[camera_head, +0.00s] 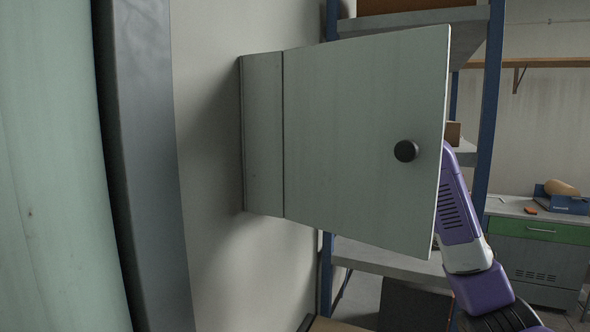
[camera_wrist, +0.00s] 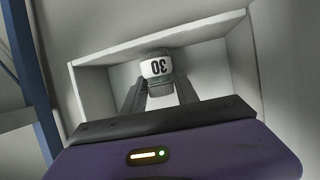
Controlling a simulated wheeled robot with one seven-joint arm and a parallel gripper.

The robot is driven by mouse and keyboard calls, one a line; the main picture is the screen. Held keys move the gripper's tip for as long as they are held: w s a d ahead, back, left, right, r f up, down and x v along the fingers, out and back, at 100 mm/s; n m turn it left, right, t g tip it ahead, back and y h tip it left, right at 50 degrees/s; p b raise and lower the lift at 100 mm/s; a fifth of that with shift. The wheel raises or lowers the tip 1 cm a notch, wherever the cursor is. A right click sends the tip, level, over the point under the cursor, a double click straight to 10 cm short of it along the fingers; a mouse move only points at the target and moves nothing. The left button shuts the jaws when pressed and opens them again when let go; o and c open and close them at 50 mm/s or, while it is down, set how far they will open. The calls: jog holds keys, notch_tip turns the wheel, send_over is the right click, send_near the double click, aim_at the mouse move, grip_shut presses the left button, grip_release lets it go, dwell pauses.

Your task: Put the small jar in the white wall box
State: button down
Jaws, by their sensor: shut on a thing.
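The white wall box (camera_head: 262,135) hangs on the wall in the head view. Its door (camera_head: 350,140), with a dark round knob (camera_head: 406,151), stands swung out and hides the box opening and my gripper. In the wrist view I look into the open box (camera_wrist: 215,57), a pale shelf-like space with side walls. The small jar (camera_wrist: 157,67), with a white label reading "30" upside down, is between the fingers of my gripper (camera_wrist: 160,90). The gripper is shut on it, and the jar is at or inside the box opening. I cannot tell whether it touches the box.
A shelf rack with blue posts (camera_head: 488,105) stands behind the door and my arm. A cabinet with a green drawer (camera_head: 540,231) is at the far right, with a blue tray (camera_head: 566,204) on top. A grey upright (camera_head: 150,170) stands close at left.

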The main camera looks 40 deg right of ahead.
jog(key=shift+f, duration=0.15)
jog(key=c, duration=0.9)
grip_release()
jog(key=b+v, duration=0.2)
jog(key=v, duration=1)
jog(key=shift+r, duration=0.2)
